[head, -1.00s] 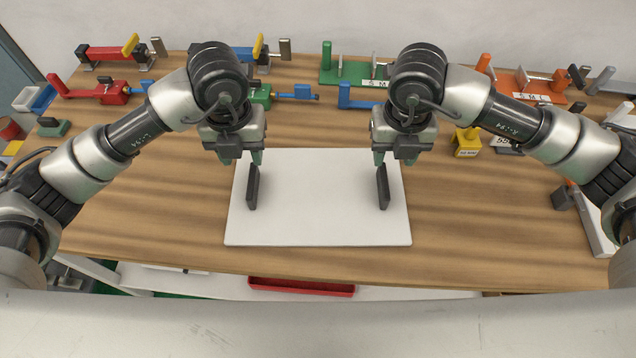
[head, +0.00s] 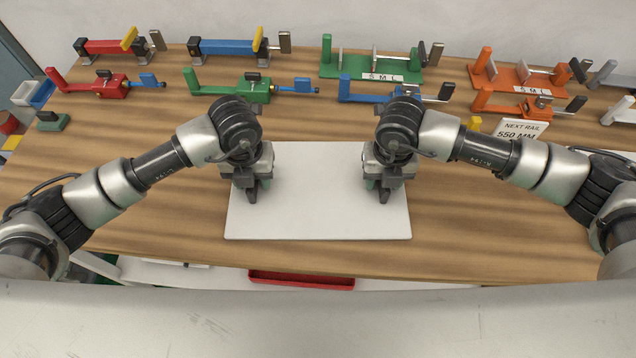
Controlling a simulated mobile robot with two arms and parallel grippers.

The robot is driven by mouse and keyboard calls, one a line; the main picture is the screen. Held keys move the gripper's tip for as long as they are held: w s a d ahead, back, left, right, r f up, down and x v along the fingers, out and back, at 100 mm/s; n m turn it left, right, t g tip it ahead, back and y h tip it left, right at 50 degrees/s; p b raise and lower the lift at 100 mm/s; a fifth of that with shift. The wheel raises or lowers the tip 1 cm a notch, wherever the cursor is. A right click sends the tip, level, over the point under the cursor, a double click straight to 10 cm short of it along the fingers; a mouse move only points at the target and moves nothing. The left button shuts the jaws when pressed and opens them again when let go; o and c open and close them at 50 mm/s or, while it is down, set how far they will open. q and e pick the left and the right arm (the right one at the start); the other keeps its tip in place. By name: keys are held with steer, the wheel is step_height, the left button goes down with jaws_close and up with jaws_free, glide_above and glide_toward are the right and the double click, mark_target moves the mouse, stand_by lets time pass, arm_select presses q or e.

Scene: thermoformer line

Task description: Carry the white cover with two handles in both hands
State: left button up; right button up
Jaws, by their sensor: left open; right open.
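The white cover (head: 315,215) lies flat on the wooden table in the middle of the head view. My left gripper (head: 251,198) is open over the cover's left side, where the left black handle stands. My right gripper (head: 384,197) is open over the right side, where the right handle stands. Both handles are now largely or fully hidden by the grippers, so I cannot tell whether they sit between the fingers.
Red, blue, green and orange clamp fixtures (head: 240,88) line the back of the wooden table (head: 150,235). A sign reading "NEXT RAIL 550 MM" (head: 521,130) stands at the right. A red tray (head: 301,280) is below the front edge. The table beside the cover is clear.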

arm_select(q)
jaws_close()
arm_select(e)
jaws_close()
arm_select(q)
steer(key=shift+w, duration=0.1)
stand_by(1.2)
